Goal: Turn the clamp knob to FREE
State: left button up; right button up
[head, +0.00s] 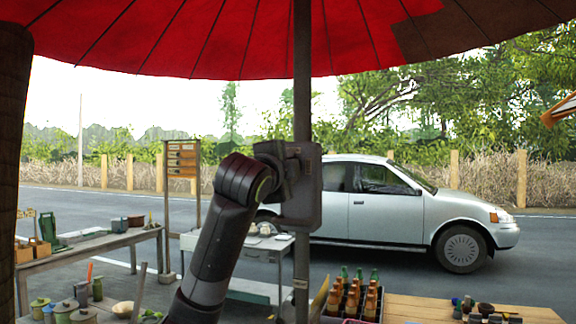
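The dark umbrella pole (303,95) stands upright in the middle of the head view. A dark box-like clamp housing (307,208) sits on it at mid height. My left arm rises from the bottom, and its gripper (286,168) is at the left face of the housing, appearing to touch it or be very close. The fingers blend into the dark housing, so I cannot tell whether they are open or shut. The clamp knob is hidden or not distinguishable, and no FREE marking is readable. My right gripper is not in view.
A red umbrella canopy (200,40) spreads overhead. A wooden table (95,245) with pots is at left, and a small metal table (255,290) stands behind the arm. A bottle crate (345,312) and plank table (430,308) are at lower right. A silver car (390,205) is on the road.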

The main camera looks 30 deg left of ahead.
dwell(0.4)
pick_arm(q)
jog(key=o, duration=1)
jog(key=b+v, duration=0.2)
jog(key=v, duration=1.5)
jog(key=shift+s+d, duration=0.15)
jog(key=shift+s, duration=0.05)
